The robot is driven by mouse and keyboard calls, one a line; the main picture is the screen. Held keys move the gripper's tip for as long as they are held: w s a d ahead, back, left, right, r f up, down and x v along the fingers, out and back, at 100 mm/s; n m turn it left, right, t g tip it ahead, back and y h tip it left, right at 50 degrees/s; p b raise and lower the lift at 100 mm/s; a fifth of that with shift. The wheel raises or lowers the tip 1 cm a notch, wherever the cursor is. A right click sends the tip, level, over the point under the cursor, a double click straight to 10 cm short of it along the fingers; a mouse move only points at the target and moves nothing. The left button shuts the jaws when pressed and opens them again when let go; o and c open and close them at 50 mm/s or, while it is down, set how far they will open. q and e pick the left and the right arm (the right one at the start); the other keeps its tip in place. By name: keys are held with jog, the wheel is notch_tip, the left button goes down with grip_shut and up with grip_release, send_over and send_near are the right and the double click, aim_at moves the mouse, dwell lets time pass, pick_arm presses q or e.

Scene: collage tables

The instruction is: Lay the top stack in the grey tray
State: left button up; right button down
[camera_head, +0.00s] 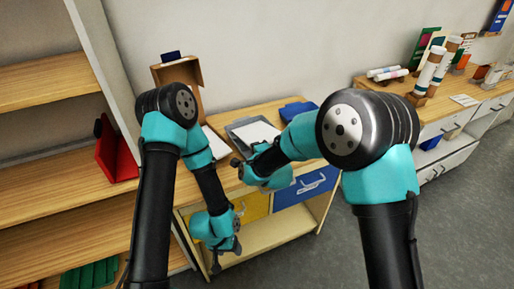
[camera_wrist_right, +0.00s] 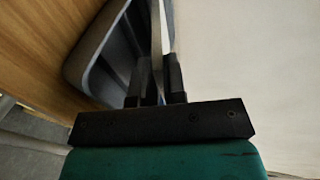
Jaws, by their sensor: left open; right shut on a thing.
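The grey tray (camera_head: 232,124) lies on the wooden table top, with a white paper stack (camera_head: 256,133) over it. Another white stack (camera_head: 214,144) lies to its left. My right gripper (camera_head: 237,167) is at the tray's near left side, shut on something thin. In the right wrist view its fingers (camera_wrist_right: 158,75) are close together beside the grey tray's wall (camera_wrist_right: 88,62), and a broad white surface (camera_wrist_right: 245,75) fills the right side. The fingers hide most of what is gripped. My left gripper (camera_head: 217,262) is open and empty, pointing down before the cabinet front.
The cabinet has a yellow drawer (camera_head: 254,207) and a blue drawer (camera_head: 305,187) above a lower shelf (camera_head: 262,240). A dark blue item (camera_head: 297,110) lies right of the tray. A brown upright box (camera_head: 180,72) stands at the back left. Wooden shelves with a red holder (camera_head: 115,152) are at left.

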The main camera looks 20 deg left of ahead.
jog(key=shift+w+a+f, duration=0.1)
jog(key=shift+f, duration=0.1)
jog(key=c, duration=1.1)
grip_release()
jog(key=shift+o, duration=0.3)
jog(key=o, duration=0.3)
jog(key=shift+o, duration=0.2)
jog(key=w+d+v, duration=0.1)
jog(key=v, duration=0.8)
